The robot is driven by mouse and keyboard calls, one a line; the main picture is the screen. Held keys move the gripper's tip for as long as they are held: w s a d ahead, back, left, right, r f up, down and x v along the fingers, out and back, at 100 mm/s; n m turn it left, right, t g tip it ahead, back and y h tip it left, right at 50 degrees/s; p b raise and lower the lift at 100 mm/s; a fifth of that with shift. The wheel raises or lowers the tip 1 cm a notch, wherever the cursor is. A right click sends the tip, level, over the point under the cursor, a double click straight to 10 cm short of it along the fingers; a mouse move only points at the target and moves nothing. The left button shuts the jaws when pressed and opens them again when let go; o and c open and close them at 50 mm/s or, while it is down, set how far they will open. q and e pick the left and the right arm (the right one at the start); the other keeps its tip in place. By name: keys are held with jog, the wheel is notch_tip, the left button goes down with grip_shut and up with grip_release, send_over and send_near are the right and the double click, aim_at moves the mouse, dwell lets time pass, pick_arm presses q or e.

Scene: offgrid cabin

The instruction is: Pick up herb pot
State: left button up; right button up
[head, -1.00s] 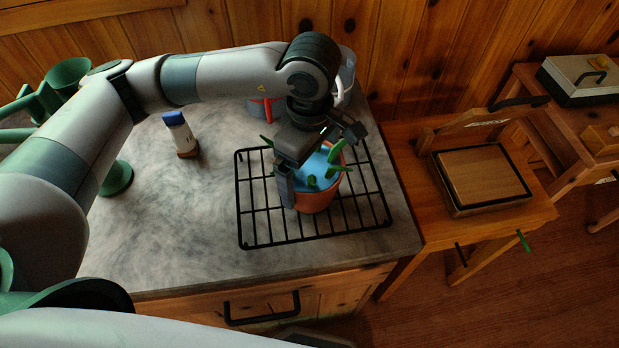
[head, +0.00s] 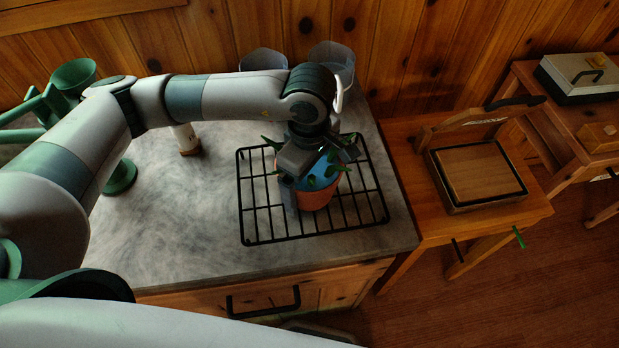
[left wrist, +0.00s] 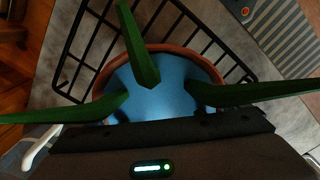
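The herb pot (head: 318,200) is a terracotta pot with a blue top surface and green leaves, standing upright on a black wire rack (head: 241,200). My left gripper (head: 316,176) is low over the pot. One finger reaches down outside its left wall, and the other is at its far right side, partly hidden. The fingers look spread around the pot; firm contact does not show. In the left wrist view the pot (left wrist: 150,100) is right below the gripper, its leaves spreading past the gripper body; the fingertips are hidden. My right gripper is out of view.
The rack lies on a grey stone counter (head: 170,235). A white bottle (head: 186,140) stands partly behind my left arm. Two clear containers (head: 331,62) stand at the back. A wooden stand (head: 478,172) is to the right, and a green item (head: 73,75) at left.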

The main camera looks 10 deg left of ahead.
aim_at(311, 177)
pick_arm(q)
jog(key=c, duration=0.9)
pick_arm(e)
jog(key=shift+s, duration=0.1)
pick_arm(q)
jog(key=shift+w+r, duration=0.1)
jog(key=shift+r, duration=0.1)
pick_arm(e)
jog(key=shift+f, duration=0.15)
